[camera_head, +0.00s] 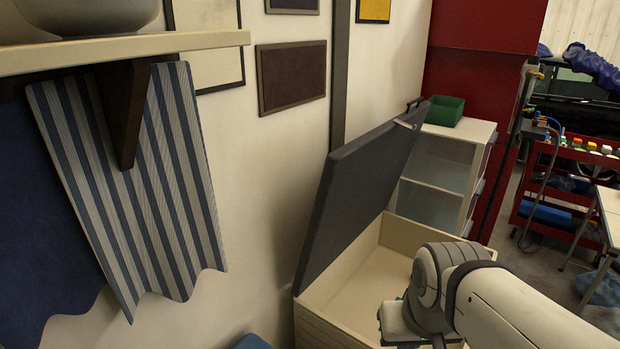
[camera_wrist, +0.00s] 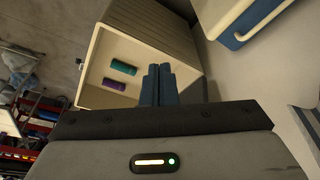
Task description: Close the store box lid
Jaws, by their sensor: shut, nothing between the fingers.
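The store box (camera_head: 318,325) is a cream box at the lower middle of the head view. Its dark grey lid (camera_head: 358,190) stands raised and tilted, with a handle at its upper edge. The box is open and the visible part of its floor is bare; my arm hides its right side. My gripper (camera_wrist: 158,72) shows in the wrist view with its blue fingers together and nothing between them. In that view the fingers overlap a cream open box (camera_wrist: 162,35), probably the store box, with a teal item (camera_wrist: 124,67) and a purple item (camera_wrist: 114,84) inside. I cannot tell whether they touch it.
A white cabinet (camera_head: 480,135) with a green bin (camera_head: 445,111) on top stands behind the box, by a red cabinet (camera_head: 470,75). A shelf (camera_head: 120,50) and striped cloth (camera_head: 150,190) are at left. A red cart (camera_head: 580,160) stands at right, with open floor before it.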

